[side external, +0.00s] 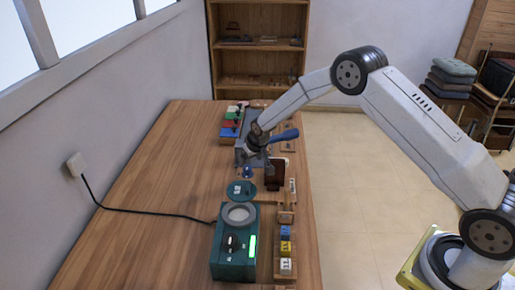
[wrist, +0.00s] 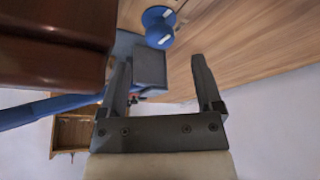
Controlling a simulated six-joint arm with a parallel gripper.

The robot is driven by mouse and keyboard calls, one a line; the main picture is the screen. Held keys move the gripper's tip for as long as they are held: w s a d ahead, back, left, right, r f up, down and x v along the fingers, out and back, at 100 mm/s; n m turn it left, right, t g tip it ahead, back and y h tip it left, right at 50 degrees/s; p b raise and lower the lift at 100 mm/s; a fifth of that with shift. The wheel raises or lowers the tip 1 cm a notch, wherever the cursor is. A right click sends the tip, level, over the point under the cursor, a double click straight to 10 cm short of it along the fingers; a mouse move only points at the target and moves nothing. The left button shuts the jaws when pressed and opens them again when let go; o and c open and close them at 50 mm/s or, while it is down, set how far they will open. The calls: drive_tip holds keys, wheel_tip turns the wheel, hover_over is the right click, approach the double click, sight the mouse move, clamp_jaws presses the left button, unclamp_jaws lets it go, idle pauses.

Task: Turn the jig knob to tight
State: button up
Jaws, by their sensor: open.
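A grey jig (side external: 240,156) stands on the table beneath the end of my arm. In the wrist view, its grey block (wrist: 150,68) shows between and beyond my fingers. A small blue round knob (wrist: 158,27) with white marks lies past the fingertips; it also shows in the side view (side external: 247,172). Whether it is set tight or loose cannot be read. My gripper (wrist: 161,60) is open, its two dark fingers apart with nothing held. In the side view, my gripper (side external: 254,158) is near the jig, close to the knob; whether it touches the jig is unclear.
A blue handle (side external: 285,135) sticks out to the right. A dark red-brown piece (side external: 275,174) stands close by and fills the wrist view's upper left (wrist: 50,40). A green box (side external: 233,265) and small blocks (side external: 285,248) are nearer. The table's left is mostly clear.

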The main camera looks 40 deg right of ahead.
sight(248, 167)
drive_tip(key=shift+x, duration=2.45)
clamp_jaws()
drive_tip(key=shift+m+h, duration=0.3)
drive_tip(key=shift+m, duration=0.4)
unclamp_jaws()
